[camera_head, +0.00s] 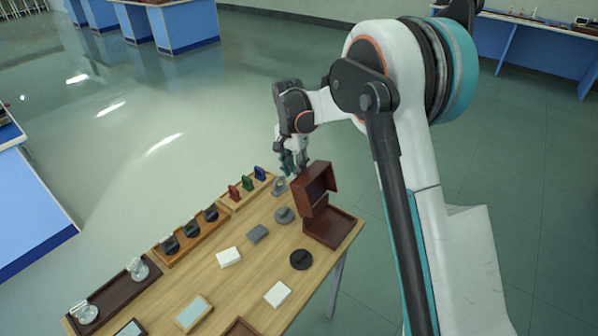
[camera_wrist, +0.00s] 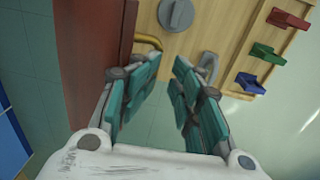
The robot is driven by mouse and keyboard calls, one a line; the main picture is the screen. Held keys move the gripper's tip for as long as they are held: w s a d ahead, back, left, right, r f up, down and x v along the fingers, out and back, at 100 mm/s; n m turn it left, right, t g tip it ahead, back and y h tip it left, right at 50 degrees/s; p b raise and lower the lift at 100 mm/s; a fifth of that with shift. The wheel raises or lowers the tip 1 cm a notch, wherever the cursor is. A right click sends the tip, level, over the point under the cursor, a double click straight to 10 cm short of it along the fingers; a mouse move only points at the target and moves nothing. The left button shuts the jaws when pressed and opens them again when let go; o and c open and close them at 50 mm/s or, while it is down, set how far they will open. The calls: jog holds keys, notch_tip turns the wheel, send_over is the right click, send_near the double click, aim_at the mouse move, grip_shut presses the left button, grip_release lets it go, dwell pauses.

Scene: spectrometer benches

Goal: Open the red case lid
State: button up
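The red-brown case stands at the right end of the wooden table in the head view. Its lid (camera_head: 316,184) is raised, standing steeply above the open base (camera_head: 332,226). My gripper (camera_head: 291,164) is just beyond the lid's upper left edge. In the wrist view the lid (camera_wrist: 95,60) is a dark red panel left of the fingers, with a brass handle (camera_wrist: 149,41) beyond the left fingertip. My gripper (camera_wrist: 160,72) is open there, with nothing between its fingers. I cannot tell whether a finger touches the lid.
A tray with red, green and blue pieces (camera_head: 247,185) stands along the table's far edge. Grey discs (camera_head: 284,215), a black disc (camera_head: 301,259) and white blocks (camera_head: 229,256) lie nearby. Bare wood (camera_head: 250,285) shows between them. Open floor lies beyond the table.

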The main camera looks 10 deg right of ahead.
jog(key=w+a+r+p, duration=0.1)
jog(key=w+a+p, duration=0.1)
jog(key=w+a, duration=0.7)
jog(key=shift+w+a, duration=0.15)
dwell(1.2)
jog(key=shift+r, duration=0.15)
notch_tip(320, 180, up, 12)
jog(key=shift+w+a, duration=0.3)
dwell(0.4)
